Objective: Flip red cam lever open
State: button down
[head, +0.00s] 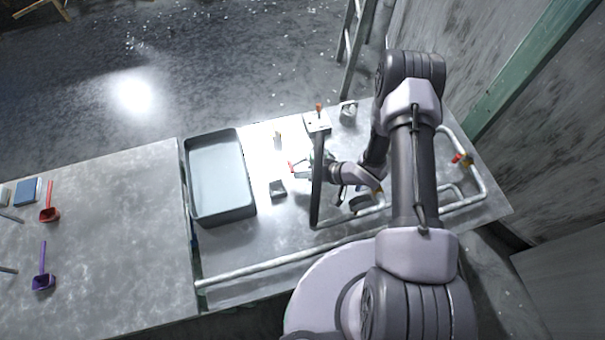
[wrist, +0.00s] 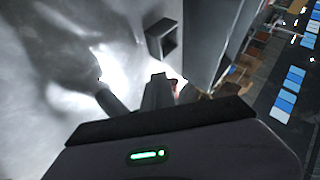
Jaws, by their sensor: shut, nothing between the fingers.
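A small red piece (head: 292,166), perhaps the cam lever, shows just left of my gripper (head: 304,173) in the head view. A bit of red (wrist: 176,87) also shows beside my gripper (wrist: 158,92) in the wrist view, mostly hidden behind a finger. My gripper is shut and empty, low over the table; I cannot tell whether it touches the red piece. Another red piece with yellow (head: 462,158) sits on the pale tubing (head: 483,180) at the right. The lever's position, open or closed, is too small to tell.
A dark upright bar (head: 317,185) stands close beside my gripper. A hollow dark block (head: 278,188) lies nearby and shows in the wrist view (wrist: 161,39). A grey tray (head: 250,211) stands to the left. An orange-topped white fixture (head: 317,122) is at the back edge.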

dwell(0.4)
jog(key=shift+w+d+r, duration=0.15)
jog(key=shift+d, duration=0.65)
jog(key=p+v, duration=0.5)
jog(key=v, duration=1.2)
jog(key=shift+d+r, duration=0.1)
jog(key=shift+r, duration=0.05)
